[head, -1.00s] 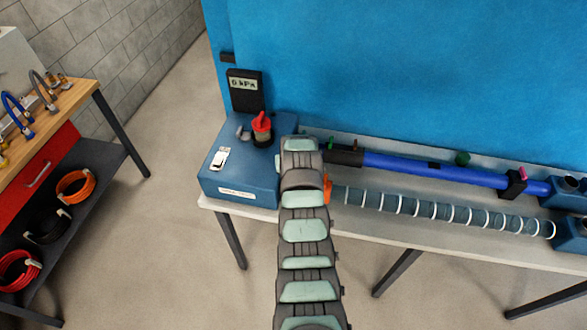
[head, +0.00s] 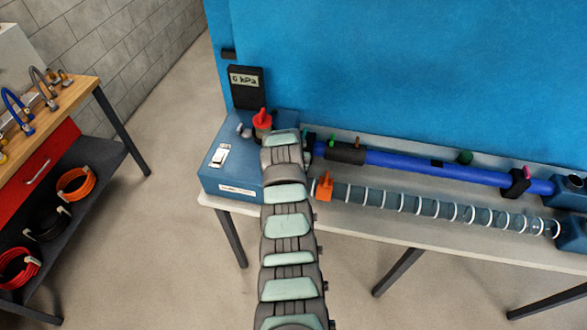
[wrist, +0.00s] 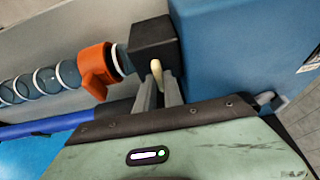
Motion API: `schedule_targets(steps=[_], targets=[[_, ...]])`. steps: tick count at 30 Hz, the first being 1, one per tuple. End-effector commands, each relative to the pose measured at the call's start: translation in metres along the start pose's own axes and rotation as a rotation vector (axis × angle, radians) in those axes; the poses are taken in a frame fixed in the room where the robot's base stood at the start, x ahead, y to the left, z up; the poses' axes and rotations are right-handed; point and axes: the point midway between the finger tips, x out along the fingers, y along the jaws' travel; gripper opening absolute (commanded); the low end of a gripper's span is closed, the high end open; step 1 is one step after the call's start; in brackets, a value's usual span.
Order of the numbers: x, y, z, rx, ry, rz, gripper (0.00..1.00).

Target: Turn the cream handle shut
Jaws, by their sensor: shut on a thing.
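The cream handle (wrist: 156,68) stands out from a black block (wrist: 153,44) on the duct line in the wrist view. My gripper (wrist: 158,84) has its two grey fingers on either side of the handle and is shut on it. The handle's tip shows between the fingers; its lower part is hidden. In the head view my own arm covers the handle, the block and the gripper.
An orange clamp (wrist: 97,70) sits on the clear ringed duct (head: 430,207) close to the block. The blue box (head: 214,176) carries a red knob (head: 262,120) and a display (head: 245,86) reading 0 kPa. A blue pipe (head: 400,166) runs behind the duct.

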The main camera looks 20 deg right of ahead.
Motion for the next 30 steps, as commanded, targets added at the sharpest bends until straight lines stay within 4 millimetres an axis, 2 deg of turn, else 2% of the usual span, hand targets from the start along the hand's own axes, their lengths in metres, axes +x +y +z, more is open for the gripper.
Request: schedule_targets(steps=[4,5,12,23,30], targets=[[0.0,0.0,0.0,0.001,0.0,0.0,0.0],[0.0,0.0,0.0,0.001,0.0,0.0,0.14],[0.0,0.0,0.0,0.0,-0.001,0.0,0.33],[-0.002,0.0,0.0,0.0,0.0,0.0,0.34],[-0.022,-0.001,-0.001,-0.001,0.003,-0.002,0.34]])
